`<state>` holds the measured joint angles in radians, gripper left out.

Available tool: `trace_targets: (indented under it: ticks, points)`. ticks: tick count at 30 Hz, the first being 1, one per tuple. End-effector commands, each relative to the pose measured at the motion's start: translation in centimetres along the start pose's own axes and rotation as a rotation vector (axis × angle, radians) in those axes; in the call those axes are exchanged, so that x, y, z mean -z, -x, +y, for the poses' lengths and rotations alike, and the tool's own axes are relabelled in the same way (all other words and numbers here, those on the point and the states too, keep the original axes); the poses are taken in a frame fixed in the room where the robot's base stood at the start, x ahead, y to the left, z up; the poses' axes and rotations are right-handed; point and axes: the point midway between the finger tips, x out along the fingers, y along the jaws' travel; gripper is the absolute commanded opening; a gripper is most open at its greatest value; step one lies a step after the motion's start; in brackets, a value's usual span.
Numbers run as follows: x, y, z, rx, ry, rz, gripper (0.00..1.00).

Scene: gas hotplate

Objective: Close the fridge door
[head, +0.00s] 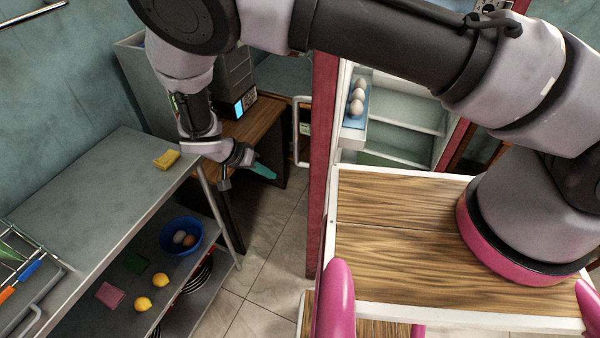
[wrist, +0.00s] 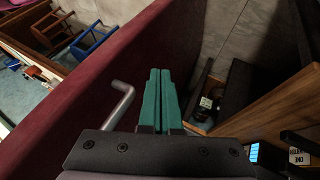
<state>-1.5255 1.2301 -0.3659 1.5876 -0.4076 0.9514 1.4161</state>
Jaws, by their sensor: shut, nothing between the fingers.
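The fridge door (head: 322,165) is dark red and stands open, seen nearly edge-on in the head view. Its inner shelf holds white eggs (head: 357,97), and the fridge's white shelves (head: 410,125) show to the right. A pale handle (head: 301,130) is on the door's left, outer side. In the wrist view the door's red face (wrist: 130,50) runs diagonally, with a grey bent handle (wrist: 123,98) just left of my fingers. My gripper (head: 264,171), with teal fingers (wrist: 157,98), is shut and empty on the door's outer side. Whether it touches the door is unclear.
A grey shelf unit (head: 110,185) stands at left with a yellow sponge (head: 167,159), a blue bowl (head: 182,236) and lemons (head: 160,280). A wooden counter with a dark appliance (head: 236,105) is behind my gripper. Tiled floor (head: 262,265) is clear between shelf and door.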

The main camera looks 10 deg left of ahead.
Motion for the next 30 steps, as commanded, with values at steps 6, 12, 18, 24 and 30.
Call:
trace_targets:
  ticks: [6, 12, 18, 24, 30]
  points:
    - [0.0, -2.1, 0.1, -0.004, 0.001, 0.000, 0.00]
    - [-0.1, -6.3, 0.1, -0.004, 0.002, 0.000, 0.00]
    - [0.0, -10.4, 0.1, -0.003, 0.000, -0.001, 0.00]
    - [0.0, -11.4, 2.7, -0.001, 0.002, 0.000, 0.00]
    - [0.0, -11.8, 3.5, 0.000, 0.000, 0.000, 0.00]
